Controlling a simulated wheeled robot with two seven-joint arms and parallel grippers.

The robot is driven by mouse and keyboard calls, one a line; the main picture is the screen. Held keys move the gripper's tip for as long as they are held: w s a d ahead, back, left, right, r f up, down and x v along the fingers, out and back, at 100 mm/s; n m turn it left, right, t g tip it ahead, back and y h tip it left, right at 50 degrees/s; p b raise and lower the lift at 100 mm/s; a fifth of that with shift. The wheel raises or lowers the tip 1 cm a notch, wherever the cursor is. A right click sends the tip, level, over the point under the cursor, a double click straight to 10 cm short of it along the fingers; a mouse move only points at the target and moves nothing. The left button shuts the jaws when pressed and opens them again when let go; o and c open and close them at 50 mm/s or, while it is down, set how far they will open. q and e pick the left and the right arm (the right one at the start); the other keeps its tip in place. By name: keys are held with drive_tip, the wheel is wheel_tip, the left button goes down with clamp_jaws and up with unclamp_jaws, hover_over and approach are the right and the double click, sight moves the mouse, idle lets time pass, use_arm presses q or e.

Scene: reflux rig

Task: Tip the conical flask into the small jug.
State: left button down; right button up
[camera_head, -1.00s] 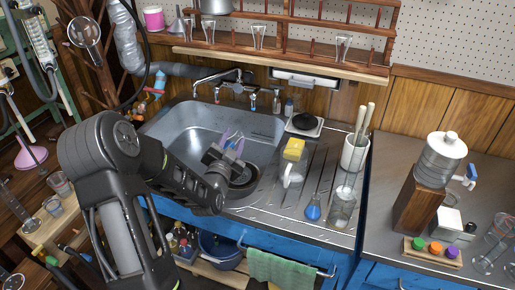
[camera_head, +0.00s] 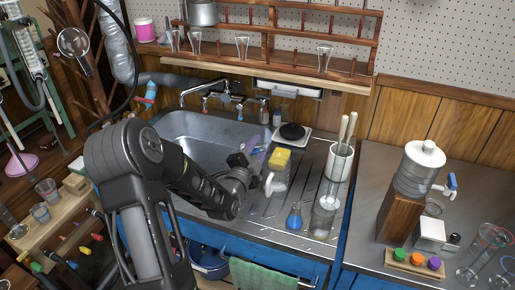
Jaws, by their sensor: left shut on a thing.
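A small conical flask (camera_head: 294,217) with blue liquid stands upright on the drainboard. A clear glass vessel (camera_head: 324,216) stands just right of it. A clear vessel with a pale handle (camera_head: 269,184) stands behind and left of the flask, a yellow block (camera_head: 279,158) at its top; it looks like the small jug. My left gripper (camera_head: 253,150) is over the sink's right edge, left of the yellow block and apart from the blue flask. It is shut on a purple-tinted thing, mostly hidden by the wrist. My right gripper is not in view.
The sink (camera_head: 195,130) lies behind my left arm. A water dispenser (camera_head: 418,170) on a wooden block is at the right.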

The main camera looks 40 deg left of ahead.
use_arm(q)
drive_tip(key=shift+m, duration=0.3)
drive_tip(key=shift+r+m+p, duration=0.15)
drive_tip(key=shift+m+p, duration=0.3)
drive_tip(key=shift+m, duration=0.15)
drive_tip(key=shift+f+b, duration=0.25)
drive_tip(key=shift+b, duration=1)
drive_tip(key=shift+r+b, duration=0.1)
drive_tip(key=shift+b, duration=0.2)
drive_tip(key=shift+r, duration=0.2)
drive_tip(key=shift+d+m+p, duration=0.25)
drive_tip(key=shift+m+p, duration=0.5)
drive_tip(key=shift+m, duration=0.85)
drive_tip(key=shift+w+d+r+m+b, duration=0.15)
drive_tip(key=shift+r+m+b, duration=0.15)
drive_tip(key=shift+m+b, duration=0.9)
